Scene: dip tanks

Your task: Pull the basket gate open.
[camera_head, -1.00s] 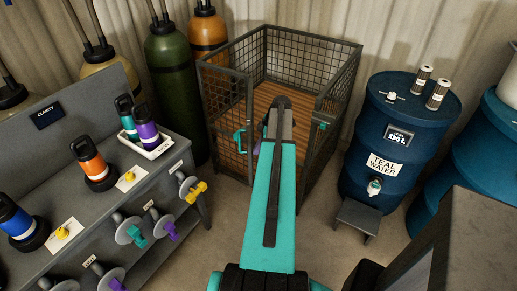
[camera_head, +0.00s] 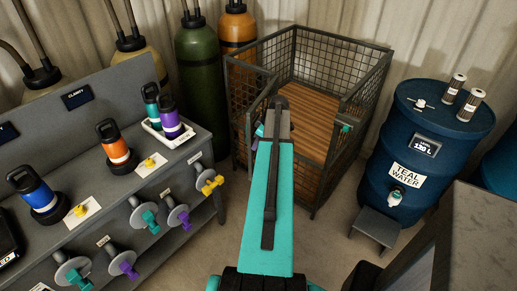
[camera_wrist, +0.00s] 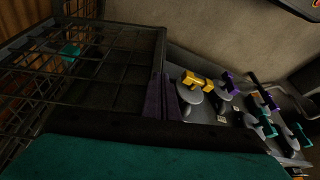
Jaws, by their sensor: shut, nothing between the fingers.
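The basket (camera_head: 366,91) is a dark mesh cage with a slatted wooden floor, ahead of me. A mesh panel (camera_head: 250,90), seemingly its gate, stands at the front left. A gap shows between this panel and the right front post. A teal handle part (camera_head: 254,144) shows low beside my arm, mostly hidden. A teal catch (camera_head: 346,127) is on the right front post. My gripper's purple fingers (camera_wrist: 163,97) are shut and empty, beside dark mesh framework (camera_wrist: 110,65) in the wrist view. My arm hides most of the gripper in the head view. I cannot tell whether the fingers touch the gate.
A grey bench (camera_head: 70,130) with bottles and coloured valve knobs stands close on the left. A blue teal-water drum (camera_head: 420,150) and a small step (camera_head: 375,228) stand at right. Gas cylinders (camera_head: 203,80) stand behind. Some floor is clear before the basket.

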